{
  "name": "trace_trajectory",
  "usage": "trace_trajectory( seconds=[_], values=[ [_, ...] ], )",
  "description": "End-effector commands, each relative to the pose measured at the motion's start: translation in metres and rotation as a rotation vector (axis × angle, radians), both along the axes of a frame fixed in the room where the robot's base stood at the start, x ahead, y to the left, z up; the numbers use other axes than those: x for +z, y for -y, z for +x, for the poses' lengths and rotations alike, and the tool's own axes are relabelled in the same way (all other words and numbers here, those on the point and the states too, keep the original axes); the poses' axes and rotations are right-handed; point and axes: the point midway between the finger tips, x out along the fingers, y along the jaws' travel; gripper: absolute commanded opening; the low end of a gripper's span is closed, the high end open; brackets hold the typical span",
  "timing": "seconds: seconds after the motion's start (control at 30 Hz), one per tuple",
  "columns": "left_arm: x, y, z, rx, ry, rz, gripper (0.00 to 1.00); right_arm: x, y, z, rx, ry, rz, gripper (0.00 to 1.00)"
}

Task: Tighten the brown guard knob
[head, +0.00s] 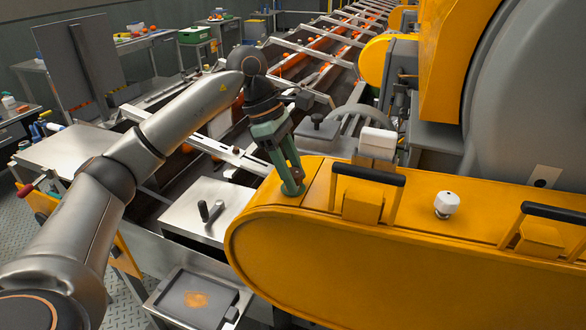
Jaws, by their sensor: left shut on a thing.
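My left gripper (292,188) has green fingers and points down at the left end of the top of the yellow guard (330,250). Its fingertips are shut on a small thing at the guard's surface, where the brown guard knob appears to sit. The fingers hide nearly all of it, so its colour and how far it is screwed in cannot be seen. A white knob (446,205) stands free on the guard's top, further right. My right gripper is not in view.
Two black handles, one near the middle (368,176) and one at the right (555,213), rise from the guard. A white block (378,140) stands behind the nearer handle. A metal lid with a black handle (207,210) and a grey tray (195,300) lie left of the guard.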

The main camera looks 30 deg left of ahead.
Motion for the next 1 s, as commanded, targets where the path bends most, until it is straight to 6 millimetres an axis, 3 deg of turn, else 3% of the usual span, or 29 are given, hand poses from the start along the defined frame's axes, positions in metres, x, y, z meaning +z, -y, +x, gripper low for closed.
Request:
trace_trajectory(
  seconds=[0.53, 0.57, 0.8, 1.0],
  values=[
    [0.0052, -0.0006, 0.0019, -0.021, 0.014, -0.005, 0.00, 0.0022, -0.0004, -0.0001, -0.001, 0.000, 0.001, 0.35],
    [0.0054, -0.0006, 0.0019, -0.021, 0.014, -0.005, 0.48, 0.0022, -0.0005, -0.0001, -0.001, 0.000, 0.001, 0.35],
    [0.0030, -0.0003, 0.0011, -0.022, 0.008, -0.002, 0.75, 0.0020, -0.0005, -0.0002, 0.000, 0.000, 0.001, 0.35],
    [0.0017, -0.0001, 0.0006, -0.023, 0.005, -0.001, 0.76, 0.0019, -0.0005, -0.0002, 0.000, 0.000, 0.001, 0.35]
  ],
)
